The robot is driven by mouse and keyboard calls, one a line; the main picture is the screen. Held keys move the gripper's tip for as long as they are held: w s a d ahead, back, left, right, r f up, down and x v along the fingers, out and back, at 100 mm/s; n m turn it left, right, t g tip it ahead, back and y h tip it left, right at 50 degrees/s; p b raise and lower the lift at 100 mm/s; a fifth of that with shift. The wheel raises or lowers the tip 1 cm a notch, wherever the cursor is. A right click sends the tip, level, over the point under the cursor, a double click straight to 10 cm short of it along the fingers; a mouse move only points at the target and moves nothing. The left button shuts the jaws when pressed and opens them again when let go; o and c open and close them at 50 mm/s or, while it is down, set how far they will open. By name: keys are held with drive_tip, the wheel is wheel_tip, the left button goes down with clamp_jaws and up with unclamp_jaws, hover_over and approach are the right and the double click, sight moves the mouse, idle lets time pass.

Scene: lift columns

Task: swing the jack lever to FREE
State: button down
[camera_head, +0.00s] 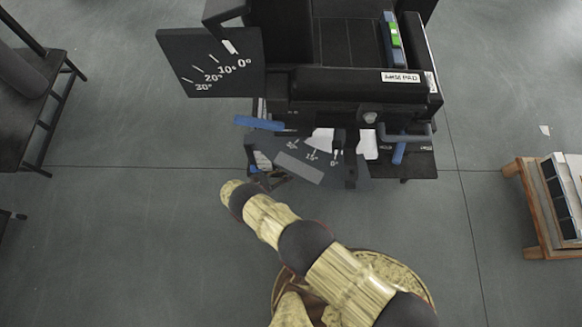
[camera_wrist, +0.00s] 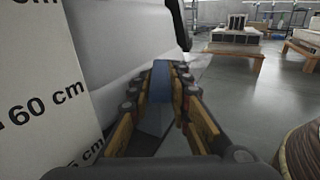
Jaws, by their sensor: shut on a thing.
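My gripper (camera_wrist: 168,72) is shut on a blue bar (camera_wrist: 160,84) in the wrist view; the bar lies between the two jaws. In the head view my gripper is at the lower left of the black machine (camera_head: 345,82), partly hidden by my arm and a dark scale plate (camera_head: 300,173). A blue handle (camera_head: 399,153) hangs at the machine's right front, below small labels that seem to read HOLD and FREE. Another blue bar (camera_head: 258,123) sticks out at the left. I cannot tell for sure which lever the gripped bar belongs to.
A tilted angle plate (camera_head: 200,75) stands out at the machine's upper left. A white centimetre scale (camera_wrist: 40,95) stands close at left in the wrist view. A dark chair (camera_head: 35,100) is at left, a wooden stand (camera_head: 540,215) at right. Floor between is clear.

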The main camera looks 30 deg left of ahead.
drive_tip(key=c, duration=1.6)
unclamp_jaws()
drive_tip(key=shift+c, duration=0.2)
drive_tip(key=v, duration=0.7)
drive_tip(key=shift+s, duration=0.15)
drive_tip(key=shift+a, duration=0.15)
drive_tip(key=shift+s, duration=0.15)
